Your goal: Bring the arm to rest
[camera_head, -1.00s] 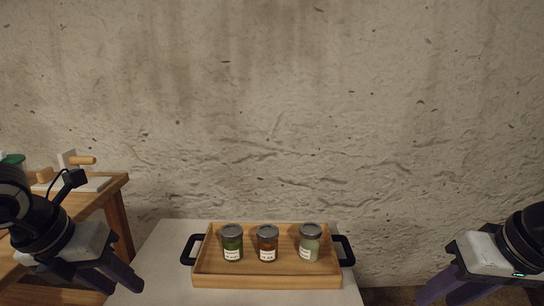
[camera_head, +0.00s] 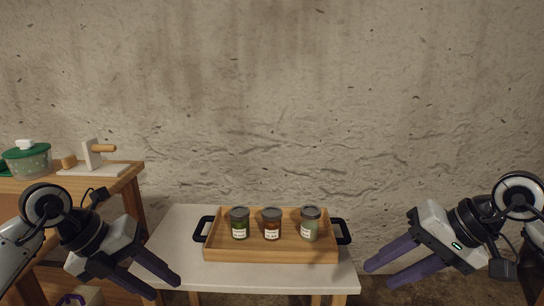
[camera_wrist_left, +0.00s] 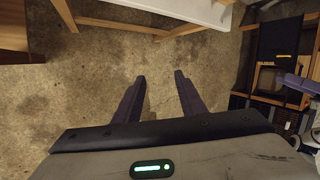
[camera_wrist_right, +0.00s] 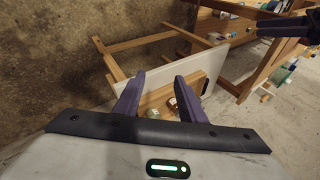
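My left gripper (camera_head: 166,284) is open and empty, in front of and left of the white table. In the left wrist view its fingers (camera_wrist_left: 158,88) stand apart over bare floor. My right gripper (camera_head: 378,276) is open and empty, just right of the table. In the right wrist view its fingers (camera_wrist_right: 158,88) are spread, with the tray and jars seen between and beyond them. A wooden tray (camera_head: 270,257) with black handles lies on the table. A green jar (camera_head: 239,224), a reddish-brown jar (camera_head: 272,225) and a pale green jar (camera_head: 310,224) stand upright in it, all with grey lids.
The white table (camera_head: 180,244) has free surface left of the tray. A wooden bench (camera_head: 120,180) at the left carries a green-lidded container (camera_head: 28,160) and a white board (camera_head: 92,169) with a wooden-handled device. A rough wall (camera_head: 280,100) stands behind.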

